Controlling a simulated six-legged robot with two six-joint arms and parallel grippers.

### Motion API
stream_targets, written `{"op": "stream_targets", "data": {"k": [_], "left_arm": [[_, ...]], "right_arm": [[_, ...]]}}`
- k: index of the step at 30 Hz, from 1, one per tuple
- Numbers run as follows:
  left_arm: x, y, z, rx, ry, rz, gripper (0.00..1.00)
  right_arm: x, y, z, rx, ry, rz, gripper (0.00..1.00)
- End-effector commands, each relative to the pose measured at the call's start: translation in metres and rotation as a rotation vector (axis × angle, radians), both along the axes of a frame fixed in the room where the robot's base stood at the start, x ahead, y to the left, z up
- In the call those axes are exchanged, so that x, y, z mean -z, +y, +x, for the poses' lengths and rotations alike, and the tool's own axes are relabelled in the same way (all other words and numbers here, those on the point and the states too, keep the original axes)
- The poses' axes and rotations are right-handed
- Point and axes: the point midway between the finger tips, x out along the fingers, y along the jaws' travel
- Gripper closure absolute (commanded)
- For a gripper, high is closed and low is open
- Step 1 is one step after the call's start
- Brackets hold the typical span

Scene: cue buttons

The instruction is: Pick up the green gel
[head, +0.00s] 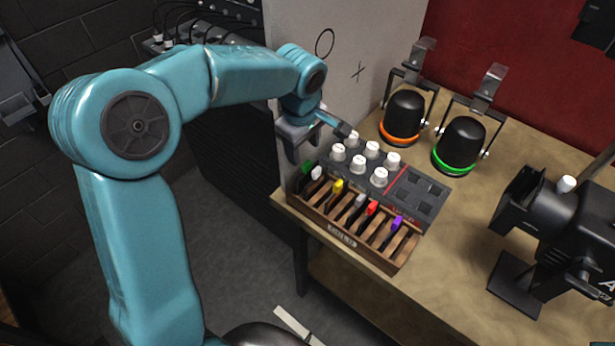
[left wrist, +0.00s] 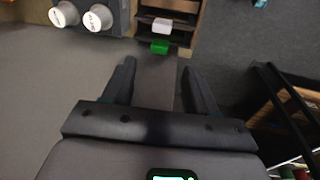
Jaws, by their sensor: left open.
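The green gel (head: 306,168) stands in the end slot at the left of a wooden rack (head: 342,240), beside a white gel (head: 316,173). In the left wrist view the green tab (left wrist: 160,47) shows ahead of the fingers, with the white tab (left wrist: 162,25) beyond it. My left gripper (head: 318,140) is over the left end of the rack, above and behind the green gel. In the left wrist view its two fingers (left wrist: 156,88) are apart with nothing between them, and the green tab lies beyond the fingertips. My right gripper is not in view.
Yellow, red and purple gels fill other slots. A grey panel with several white knobs (head: 358,164) stands right behind the rack. Two black lamps (head: 404,112) with orange and green rings (head: 455,160) stand farther back. A black spotlight (head: 560,225) is at right. A pale wall (head: 345,40) rises behind the gripper.

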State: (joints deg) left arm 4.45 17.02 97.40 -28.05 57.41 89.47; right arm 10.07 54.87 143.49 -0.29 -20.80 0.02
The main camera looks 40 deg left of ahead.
Motion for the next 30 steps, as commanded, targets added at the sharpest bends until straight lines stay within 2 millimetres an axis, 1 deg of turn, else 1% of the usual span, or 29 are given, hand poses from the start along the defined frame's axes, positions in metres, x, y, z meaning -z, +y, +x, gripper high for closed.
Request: {"op": "stream_targets", "data": {"k": [5,9,13,16,21,22,23,24,26,27,30], "left_arm": [[0.012,0.000,0.003,0.001,0.003,0.001,0.43],[0.034,-0.002,0.007,0.002,0.005,0.000,0.43],[0.052,-0.001,0.011,0.000,0.003,-0.001,0.43],[0.057,0.000,0.012,0.000,0.000,0.000,0.43],[0.058,0.000,0.012,0.000,-0.001,0.000,0.43],[0.058,0.000,0.012,0.000,-0.001,0.000,0.46],[0.058,-0.001,0.012,0.000,-0.001,0.000,0.56],[0.058,-0.001,0.012,0.000,-0.001,0.000,0.69],[0.058,-0.001,0.012,0.000,-0.001,0.000,0.88],[0.058,-0.001,0.012,0.000,-0.001,-0.001,1.00],[0.058,-0.001,0.012,0.000,-0.001,-0.001,1.00]], "right_arm": [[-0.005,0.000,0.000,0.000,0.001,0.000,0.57],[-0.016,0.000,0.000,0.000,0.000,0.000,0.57],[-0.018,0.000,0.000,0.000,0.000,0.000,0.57],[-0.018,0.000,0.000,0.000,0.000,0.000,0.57],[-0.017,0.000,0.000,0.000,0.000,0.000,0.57],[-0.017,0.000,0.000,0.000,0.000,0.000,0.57],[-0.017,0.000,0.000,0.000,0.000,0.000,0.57],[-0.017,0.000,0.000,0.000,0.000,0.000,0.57],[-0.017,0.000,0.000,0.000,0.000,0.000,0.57],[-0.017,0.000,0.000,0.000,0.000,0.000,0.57],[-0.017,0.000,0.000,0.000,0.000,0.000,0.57]]}}
